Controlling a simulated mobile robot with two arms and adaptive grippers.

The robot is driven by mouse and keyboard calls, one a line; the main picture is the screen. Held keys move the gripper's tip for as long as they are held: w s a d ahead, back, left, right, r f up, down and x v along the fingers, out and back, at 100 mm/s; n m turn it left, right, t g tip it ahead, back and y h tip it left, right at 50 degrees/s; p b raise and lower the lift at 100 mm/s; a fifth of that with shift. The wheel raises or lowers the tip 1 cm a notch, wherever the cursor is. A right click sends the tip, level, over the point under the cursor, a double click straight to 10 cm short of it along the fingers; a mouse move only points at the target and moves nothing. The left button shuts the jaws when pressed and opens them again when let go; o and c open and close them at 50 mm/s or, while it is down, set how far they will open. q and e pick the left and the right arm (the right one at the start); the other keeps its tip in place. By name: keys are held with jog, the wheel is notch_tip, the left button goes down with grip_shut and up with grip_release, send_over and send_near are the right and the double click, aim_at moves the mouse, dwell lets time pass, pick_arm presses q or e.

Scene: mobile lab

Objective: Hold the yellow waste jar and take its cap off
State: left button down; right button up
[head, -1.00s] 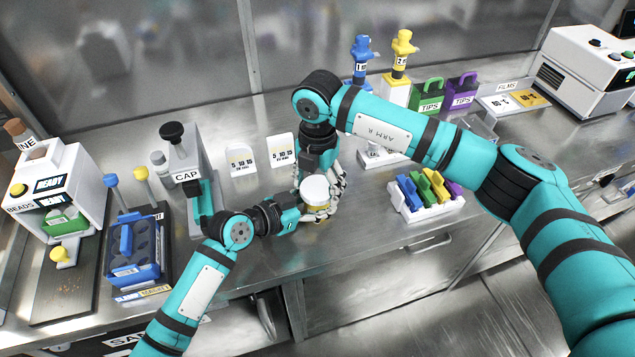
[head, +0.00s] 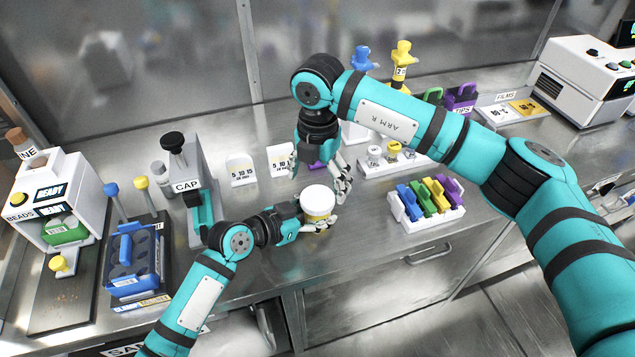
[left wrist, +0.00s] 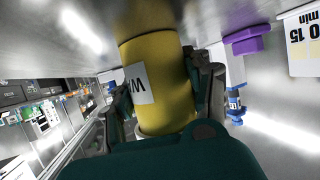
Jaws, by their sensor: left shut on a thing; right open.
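The yellow waste jar (head: 318,219) has a white cap (head: 318,198) on top and stands upright near the front of the bench. My left gripper (head: 312,223) is shut around the jar's body from the left. In the left wrist view, the yellow body (left wrist: 168,95) with part of a white label sits between the fingers. My right gripper (head: 322,176) is open above and behind the cap, its fingers spread, and it looks clear of the cap. I cannot tell whether the jar's base touches the bench.
A rack of coloured clips (head: 428,212) stands right of the jar. A white tray with small jars (head: 395,160) is behind. The CAP stand (head: 185,195) and blue tube rack (head: 135,280) are at left. Bench between jar and clip rack is clear.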

pick_arm(q)
jog(key=shift+c, duration=2.3)
grip_release()
